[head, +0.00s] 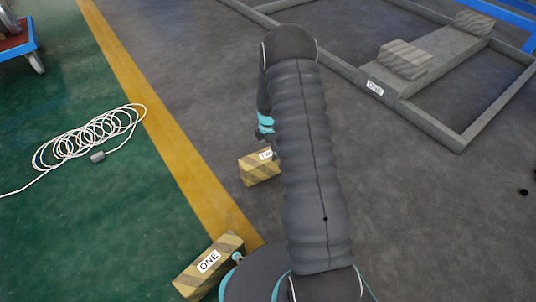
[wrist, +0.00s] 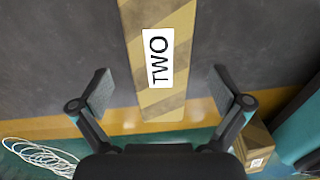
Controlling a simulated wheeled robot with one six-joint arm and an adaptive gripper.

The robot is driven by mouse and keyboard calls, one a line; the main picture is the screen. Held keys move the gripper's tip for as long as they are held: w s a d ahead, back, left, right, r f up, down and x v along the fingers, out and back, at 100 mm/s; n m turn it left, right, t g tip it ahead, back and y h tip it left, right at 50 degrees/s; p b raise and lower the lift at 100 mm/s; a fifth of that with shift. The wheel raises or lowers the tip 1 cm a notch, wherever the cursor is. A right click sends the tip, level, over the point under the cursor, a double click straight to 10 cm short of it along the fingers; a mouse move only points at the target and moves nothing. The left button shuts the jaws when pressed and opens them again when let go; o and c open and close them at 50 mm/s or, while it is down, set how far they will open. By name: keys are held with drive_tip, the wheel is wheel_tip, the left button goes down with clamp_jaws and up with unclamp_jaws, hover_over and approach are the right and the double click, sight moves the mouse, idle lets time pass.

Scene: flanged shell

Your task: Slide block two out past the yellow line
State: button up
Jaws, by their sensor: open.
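Block two (head: 258,169) is a tan block with darker stripes and a white TWO label. It lies on the grey floor just right of the yellow line (head: 170,130), its right part hidden by my arm in the head view. In the wrist view, block two (wrist: 158,95) runs down the middle, its lower end overlapping the yellow line (wrist: 85,126) in the picture. My gripper (wrist: 160,88) is open, with a finger on each side of the block and visible gaps to both. The head view shows little of it.
Block one (head: 208,266) lies at the line's near end, beside my base; a similar block shows lower right in the wrist view (wrist: 255,145). A white coiled cable (head: 90,135) lies on green floor. A grey frame (head: 430,75) with blocks stands at upper right.

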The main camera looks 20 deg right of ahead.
wheel_tip(320, 180, up, 8)
drive_tip(key=shift+f, duration=0.15)
idle(0.6)
